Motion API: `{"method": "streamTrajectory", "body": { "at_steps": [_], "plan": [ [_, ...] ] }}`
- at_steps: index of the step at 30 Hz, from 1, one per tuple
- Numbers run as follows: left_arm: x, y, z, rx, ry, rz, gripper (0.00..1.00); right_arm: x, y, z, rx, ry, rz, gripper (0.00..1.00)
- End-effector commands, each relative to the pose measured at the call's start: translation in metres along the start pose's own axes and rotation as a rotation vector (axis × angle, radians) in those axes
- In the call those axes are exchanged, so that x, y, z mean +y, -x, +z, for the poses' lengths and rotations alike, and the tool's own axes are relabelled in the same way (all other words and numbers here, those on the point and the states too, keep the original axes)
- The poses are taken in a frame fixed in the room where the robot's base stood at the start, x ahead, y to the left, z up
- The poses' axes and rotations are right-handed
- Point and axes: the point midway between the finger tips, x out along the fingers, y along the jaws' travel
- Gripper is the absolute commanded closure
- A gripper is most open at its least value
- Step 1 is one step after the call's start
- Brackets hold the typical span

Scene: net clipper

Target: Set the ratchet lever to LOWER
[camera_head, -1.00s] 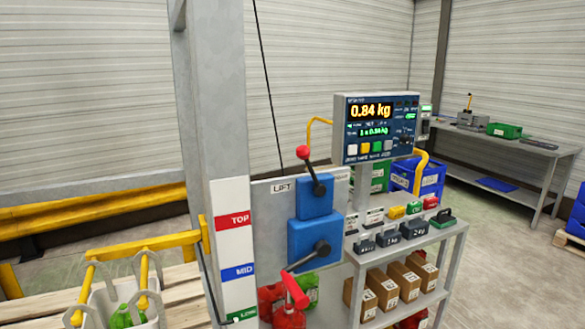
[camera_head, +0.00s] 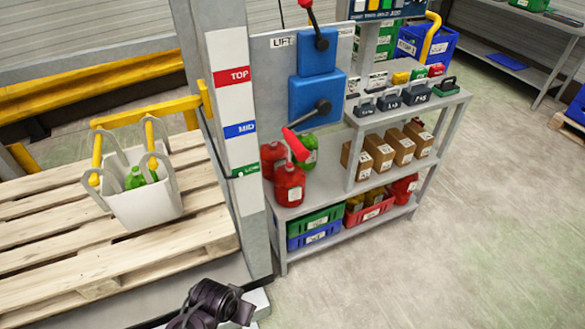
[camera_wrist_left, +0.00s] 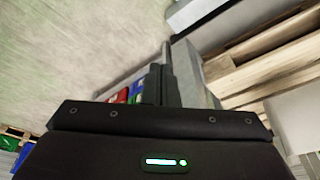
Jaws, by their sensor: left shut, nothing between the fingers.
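The ratchet lever (camera_head: 321,40) is a dark arm with a red knob on the upper blue housing (camera_head: 317,62), beside a LIFT label (camera_head: 283,41). Its knob is at the top edge of the head view, and the lever tilts up to the left. Below it, a crank (camera_head: 308,115) with a red handle is on the larger blue housing (camera_head: 304,97). My left gripper (camera_head: 213,304) is at the bottom of the head view, low in front of the post and well apart from the lever. Its fingers (camera_wrist_left: 160,84) are shut and empty in the left wrist view. My right gripper is out of view.
A post (camera_head: 235,130) with TOP, MID and lower marks stands left of the panel. A white bag (camera_head: 145,208) with green bottles hangs or rests over the pallet (camera_head: 60,235). A shelf (camera_head: 345,233) holds red jugs, boxes and bins. Open floor lies right.

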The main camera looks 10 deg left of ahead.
Motion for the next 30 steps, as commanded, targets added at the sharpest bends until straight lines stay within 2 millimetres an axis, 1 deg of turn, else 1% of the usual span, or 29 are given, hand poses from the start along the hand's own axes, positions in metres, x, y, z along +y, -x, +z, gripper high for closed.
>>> {"method": "streamTrajectory", "body": {
  "at_steps": [1, 5, 7, 8, 9, 10, 12, 14, 15, 17, 18, 20, 21, 23, 24, 26, 27, 30],
  "plan": [
    [-0.001, 0.020, -0.009, 0.019, 0.010, -0.001, 1.00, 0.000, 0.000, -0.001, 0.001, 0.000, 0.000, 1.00],
    [-0.003, 0.067, -0.035, 0.078, 0.065, -0.002, 1.00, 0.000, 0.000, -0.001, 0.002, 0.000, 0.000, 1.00],
    [-0.003, 0.097, -0.056, 0.140, 0.129, 0.004, 1.00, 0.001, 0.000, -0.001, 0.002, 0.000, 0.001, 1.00],
    [-0.004, 0.110, -0.068, 0.174, 0.171, 0.010, 1.00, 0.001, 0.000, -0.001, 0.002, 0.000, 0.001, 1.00],
    [-0.004, 0.124, -0.085, 0.226, 0.236, 0.021, 1.00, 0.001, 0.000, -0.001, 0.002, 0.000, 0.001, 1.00],
    [-0.004, 0.135, -0.099, 0.269, 0.287, 0.033, 1.00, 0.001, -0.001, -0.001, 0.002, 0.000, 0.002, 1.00],
    [-0.005, 0.154, -0.128, 0.358, 0.406, 0.066, 1.00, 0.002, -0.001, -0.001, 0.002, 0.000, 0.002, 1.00],
    [-0.005, 0.168, -0.153, 0.431, 0.505, 0.102, 1.00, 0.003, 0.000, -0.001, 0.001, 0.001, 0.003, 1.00],
    [-0.006, 0.178, -0.170, 0.482, 0.572, 0.129, 1.00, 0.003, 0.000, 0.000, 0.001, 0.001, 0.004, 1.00],
    [-0.006, 0.193, -0.195, 0.557, 0.672, 0.177, 1.00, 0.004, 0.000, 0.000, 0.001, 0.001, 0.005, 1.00],
    [-0.007, 0.205, -0.213, 0.610, 0.741, 0.215, 1.00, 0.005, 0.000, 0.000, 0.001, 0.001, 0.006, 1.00],
    [-0.008, 0.224, -0.240, 0.692, 0.851, 0.283, 1.00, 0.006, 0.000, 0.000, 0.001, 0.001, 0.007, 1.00],
    [-0.009, 0.240, -0.260, 0.750, 0.927, 0.338, 1.00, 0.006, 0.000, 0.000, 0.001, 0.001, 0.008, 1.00],
    [-0.011, 0.266, -0.290, 0.839, 1.049, 0.438, 1.00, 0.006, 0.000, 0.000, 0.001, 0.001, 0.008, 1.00],
    [-0.011, 0.286, -0.309, 0.899, 1.129, 0.516, 1.00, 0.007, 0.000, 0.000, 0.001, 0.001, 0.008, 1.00],
    [-0.013, 0.320, -0.336, 0.983, 1.247, 0.647, 1.00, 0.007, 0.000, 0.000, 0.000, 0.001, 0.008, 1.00],
    [-0.014, 0.342, -0.352, 1.032, 1.314, 0.737, 1.00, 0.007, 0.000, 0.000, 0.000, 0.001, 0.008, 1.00],
    [-0.016, 0.387, -0.378, 1.114, 1.441, 0.936, 1.00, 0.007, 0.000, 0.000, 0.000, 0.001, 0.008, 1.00]
  ]
}}
